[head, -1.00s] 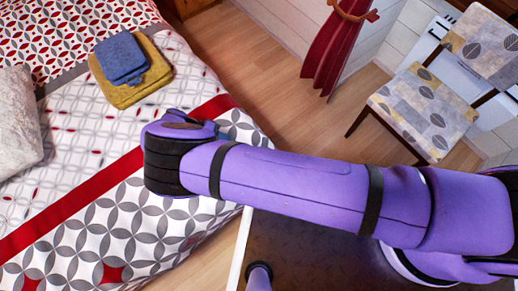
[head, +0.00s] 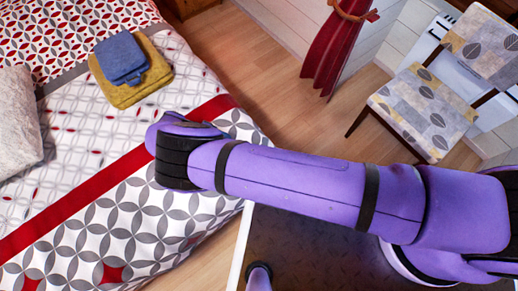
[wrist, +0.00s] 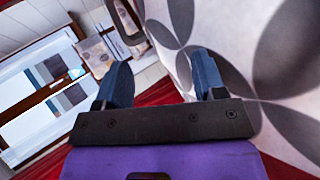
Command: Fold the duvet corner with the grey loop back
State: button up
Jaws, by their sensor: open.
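The duvet (head: 150,215) lies on the bed, white with grey petal shapes, red accents and a red band. Its near right edge is partly hidden behind my purple arm in the head view. In the wrist view its patterned cloth (wrist: 290,60) fills the upper right, close to the fingers. A dark grey curved strip (wrist: 124,22) at the top of that view, beside the cloth, looks like the grey loop; it lies beyond the fingertips. My gripper (wrist: 162,75) is open with nothing visible between its two fingers. The head view does not show the fingers.
A folded blue cloth (head: 121,60) on a folded yellow cloth (head: 150,84) lies on the bed. A pale cushion (head: 18,120) is at the left. A patterned chair (head: 425,108) and a red curtain (head: 332,55) stand at the right. Wooden floor (head: 262,75) is clear between.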

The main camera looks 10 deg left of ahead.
jog(key=shift+s, duration=0.1)
jog(key=s+a, duration=0.3)
jog(key=s, duration=0.2)
jog(key=s+a, duration=0.2)
jog(key=s, duration=0.4)
jog(key=s+a, duration=0.3)
jog(key=s, duration=0.2)
jog(key=shift+s+a, duration=0.3)
jog(key=shift+a, duration=0.05)
jog(key=shift+w, duration=0.1)
